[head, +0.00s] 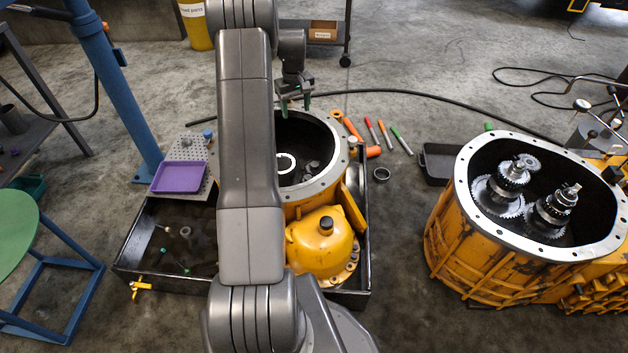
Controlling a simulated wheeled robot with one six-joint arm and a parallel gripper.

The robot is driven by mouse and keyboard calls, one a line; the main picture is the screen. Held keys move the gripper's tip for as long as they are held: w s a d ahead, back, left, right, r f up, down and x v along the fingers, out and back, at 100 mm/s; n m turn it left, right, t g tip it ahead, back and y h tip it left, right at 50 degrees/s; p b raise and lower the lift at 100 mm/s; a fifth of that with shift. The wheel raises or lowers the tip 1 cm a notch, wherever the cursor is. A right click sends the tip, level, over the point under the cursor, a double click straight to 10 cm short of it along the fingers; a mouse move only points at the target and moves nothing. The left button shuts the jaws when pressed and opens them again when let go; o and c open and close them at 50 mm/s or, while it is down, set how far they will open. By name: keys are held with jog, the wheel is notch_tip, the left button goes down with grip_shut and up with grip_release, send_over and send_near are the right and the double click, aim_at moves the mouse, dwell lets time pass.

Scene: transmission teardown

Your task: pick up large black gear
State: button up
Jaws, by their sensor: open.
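My gripper (295,104) hangs above the far rim of the middle yellow housing (335,182). Its two green-tipped fingers are apart, with nothing seen between them. My arm hides the left part of this housing. Inside the housing are a pale ring (285,163) and some dark grey parts (310,170), too small and dark to tell apart. I cannot pick out a large black gear for certain. In the right yellow housing (470,262), two shafts carry grey metal gears (497,195) and (546,217).
The middle housing stands in a black tray (130,245) with a yellow domed cover (322,245). A purple tray (180,176) lies at left. Markers (385,135), a small ring (381,174) and a black bin (438,163) lie on the floor between the housings. A black cable crosses behind.

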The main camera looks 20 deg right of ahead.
jog(key=w+d+f+b, duration=0.2)
jog(key=d+f+b, duration=0.15)
jog(key=f, duration=0.55)
jog(key=w+d+f+b, duration=0.3)
jog(key=d+f, duration=0.1)
jog(key=f, duration=0.5)
jog(key=b, duration=0.2)
send_over(315, 164)
jog(key=f, duration=0.5)
jog(key=a+f, duration=0.1)
jog(key=f, duration=0.2)
jog(key=shift+w+f, duration=0.3)
jog(key=shift+f, duration=0.05)
jog(key=f, duration=0.1)
jog(key=f+b, duration=0.1)
jog(key=f, duration=0.1)
jog(key=f+b, duration=0.1)
jog(key=f, duration=0.1)
jog(key=shift+s+d, duration=0.3)
jog(key=shift+d, duration=0.1)
jog(key=shift+c, duration=0.2)
grip_shut()
